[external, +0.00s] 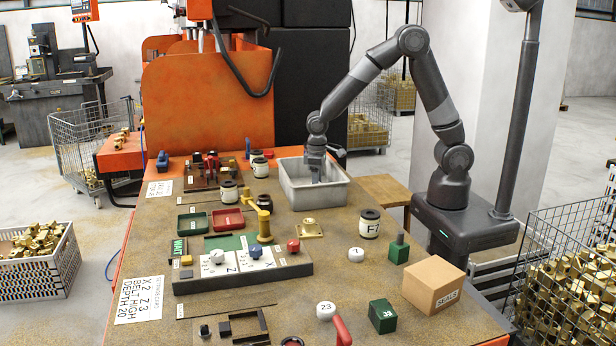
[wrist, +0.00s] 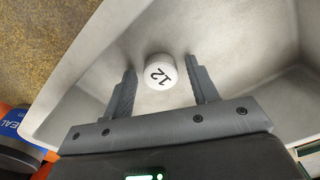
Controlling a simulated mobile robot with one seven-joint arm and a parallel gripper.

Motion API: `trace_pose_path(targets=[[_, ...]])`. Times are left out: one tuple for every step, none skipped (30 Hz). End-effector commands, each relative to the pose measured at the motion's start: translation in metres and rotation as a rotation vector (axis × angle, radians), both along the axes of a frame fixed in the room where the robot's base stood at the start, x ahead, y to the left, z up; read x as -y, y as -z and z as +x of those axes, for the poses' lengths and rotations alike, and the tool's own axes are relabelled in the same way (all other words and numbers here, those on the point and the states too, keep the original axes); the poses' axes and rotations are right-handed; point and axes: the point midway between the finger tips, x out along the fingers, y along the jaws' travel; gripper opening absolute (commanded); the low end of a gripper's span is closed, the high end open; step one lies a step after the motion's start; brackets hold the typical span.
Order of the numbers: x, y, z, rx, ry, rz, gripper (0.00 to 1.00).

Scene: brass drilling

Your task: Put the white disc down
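A white disc (wrist: 160,72) marked 12 shows in the wrist view inside the grey bin, between and just beyond my fingertips. My gripper (wrist: 161,68) is open, with a visible gap on each side of the disc. In the external view my gripper (external: 316,178) reaches down into the grey bin (external: 303,203) at the back right of the bench. The bin's pale inside wall (wrist: 75,75) surrounds the disc in the wrist view. The disc is hidden in the external view. Two other white discs, marked 1 (external: 356,255) and 23 (external: 326,311), lie on the bench.
A control panel (external: 243,262) with knobs sits mid-bench. Bare bench lies between the brass fixture and the disc marked 1.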

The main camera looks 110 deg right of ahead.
Motion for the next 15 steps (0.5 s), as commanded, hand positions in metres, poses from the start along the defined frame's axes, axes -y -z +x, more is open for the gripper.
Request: trace_pose_path(targets=[[0.0, 0.0, 0.0, 0.0, 0.0, 0.0, 0.57], [0.0, 0.0, 0.0, 0.0, 0.0, 0.0, 0.57], [0.0, 0.0, 0.0, 0.0, 0.0, 0.0, 0.57], [0.0, 0.0, 0.0, 0.0, 0.0, 0.0, 0.57], [0.0, 0.0, 0.0, 0.0, 0.0, 0.0, 0.57], [0.0, 0.0, 0.0, 0.0, 0.0, 0.0, 0.57], [0.0, 0.0, 0.0, 0.0, 0.0, 0.0, 0.57], [0.0, -0.001, 0.0, 0.0, 0.0, 0.0, 0.57], [0.0, -0.003, 0.0, 0.0, 0.0, 0.0, 0.57], [0.0, -0.005, 0.0, 0.001, 0.0, 0.0, 0.57], [0.0, -0.007, 0.0, 0.001, 0.0, 0.0, 0.57], [0.0, -0.012, 0.001, 0.003, 0.0, -0.001, 0.57], [0.0, -0.017, 0.001, 0.004, 0.0, -0.002, 0.57], [0.0, -0.022, 0.001, 0.004, 0.0, -0.002, 0.57], [0.0, -0.03, 0.001, 0.005, 0.0, -0.001, 0.57]])
